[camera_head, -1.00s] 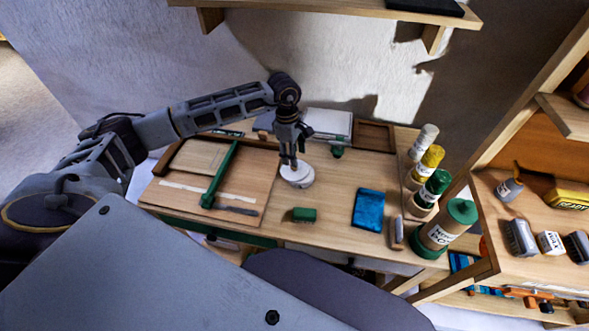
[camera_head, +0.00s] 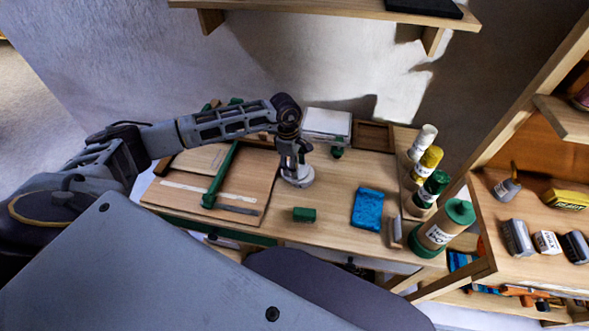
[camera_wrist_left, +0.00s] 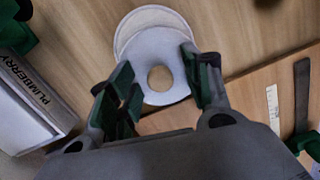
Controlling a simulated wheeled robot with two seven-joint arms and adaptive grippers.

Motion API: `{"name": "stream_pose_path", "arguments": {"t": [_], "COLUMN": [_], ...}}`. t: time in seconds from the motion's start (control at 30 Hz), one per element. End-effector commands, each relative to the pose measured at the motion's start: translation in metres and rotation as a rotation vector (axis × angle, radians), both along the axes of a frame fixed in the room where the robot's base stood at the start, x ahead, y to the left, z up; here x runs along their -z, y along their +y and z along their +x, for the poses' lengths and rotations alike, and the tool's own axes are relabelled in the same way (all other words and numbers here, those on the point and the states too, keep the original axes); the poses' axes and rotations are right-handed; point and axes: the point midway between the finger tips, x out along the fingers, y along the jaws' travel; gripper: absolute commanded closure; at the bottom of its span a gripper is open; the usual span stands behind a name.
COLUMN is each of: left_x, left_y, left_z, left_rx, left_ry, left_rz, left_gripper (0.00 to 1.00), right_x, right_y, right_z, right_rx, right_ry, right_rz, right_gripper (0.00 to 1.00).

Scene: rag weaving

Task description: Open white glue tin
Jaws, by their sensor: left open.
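The white glue tin (camera_head: 299,180) stands on the workbench, partly hidden by my left gripper in the head view. In the left wrist view, its round white top (camera_wrist_left: 160,82) has a tan round spot in the middle. A second pale round edge shows just beyond it; whether this is the lid or the tin's lower part, I cannot tell. My left gripper (camera_head: 292,176) points down at the tin. In the wrist view the gripper (camera_wrist_left: 160,85) is open, with one green-padded finger on each side of the white top. Contact is not clear. My right gripper is out of view.
A wooden board with a green bar (camera_head: 219,175) lies left of the tin. A green block (camera_head: 304,214) and blue pad (camera_head: 367,208) lie in front and right. Several bottles (camera_head: 432,190) line the right edge. A white box (camera_head: 327,123) stands behind.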

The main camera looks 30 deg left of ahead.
Motion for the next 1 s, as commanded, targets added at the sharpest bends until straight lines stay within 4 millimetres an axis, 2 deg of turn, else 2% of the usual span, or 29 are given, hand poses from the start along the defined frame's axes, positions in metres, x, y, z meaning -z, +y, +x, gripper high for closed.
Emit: {"name": "stream_pose_path", "arguments": {"t": [0.2, 0.53, 1.0], "left_x": [0.000, 0.000, -0.005], "left_y": [0.000, 0.000, 0.000], "left_z": [0.000, 0.000, 0.001], "left_rx": [0.000, 0.000, 0.000], "left_ry": [0.000, 0.000, -0.001], "left_rz": [0.000, 0.000, -0.001], "left_gripper": [0.52, 0.94, 0.95], "right_x": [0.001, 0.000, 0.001], "right_y": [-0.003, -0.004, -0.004], "right_z": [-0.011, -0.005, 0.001], "right_rx": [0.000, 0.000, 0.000], "right_ry": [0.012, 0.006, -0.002], "right_rz": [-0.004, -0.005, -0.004], "right_gripper": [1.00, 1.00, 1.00]}}
